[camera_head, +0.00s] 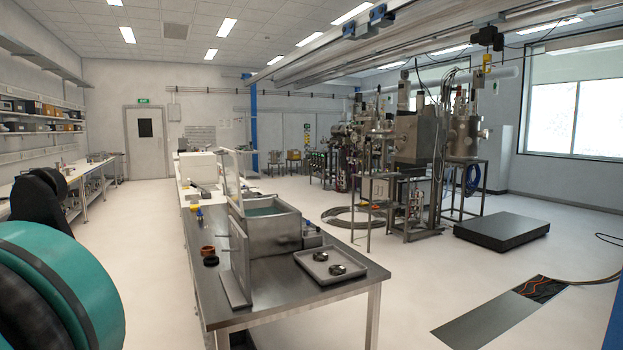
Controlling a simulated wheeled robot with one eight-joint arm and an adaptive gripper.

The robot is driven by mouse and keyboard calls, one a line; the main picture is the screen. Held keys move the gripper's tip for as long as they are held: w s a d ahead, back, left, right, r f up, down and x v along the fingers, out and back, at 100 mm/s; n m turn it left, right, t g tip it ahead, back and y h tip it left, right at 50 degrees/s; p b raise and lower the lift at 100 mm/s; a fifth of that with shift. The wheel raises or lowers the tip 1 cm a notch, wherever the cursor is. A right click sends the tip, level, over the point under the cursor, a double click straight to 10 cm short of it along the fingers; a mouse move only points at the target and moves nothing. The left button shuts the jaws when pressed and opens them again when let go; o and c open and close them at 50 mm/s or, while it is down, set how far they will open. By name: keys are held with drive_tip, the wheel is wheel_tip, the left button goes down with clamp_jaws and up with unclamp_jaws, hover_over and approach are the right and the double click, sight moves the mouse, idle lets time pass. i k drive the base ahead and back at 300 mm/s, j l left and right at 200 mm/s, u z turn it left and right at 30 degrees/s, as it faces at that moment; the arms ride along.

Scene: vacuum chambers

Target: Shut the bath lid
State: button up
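The bath (273,238) is a rectangular steel tank on a metal bench, with greenish liquid showing inside it. Its top is uncovered. A clear upright panel (230,172), which looks like the bath lid, stands raised at the tank's back left edge. My gripper is not in view; only large teal and black parts of my own arm show at the left edge.
Vacuum chamber equipment (415,150) stands behind to the right. The floor left of the bench is clear.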

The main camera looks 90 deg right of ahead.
sight(228, 158)
drive_tip(key=z, duration=2.65)
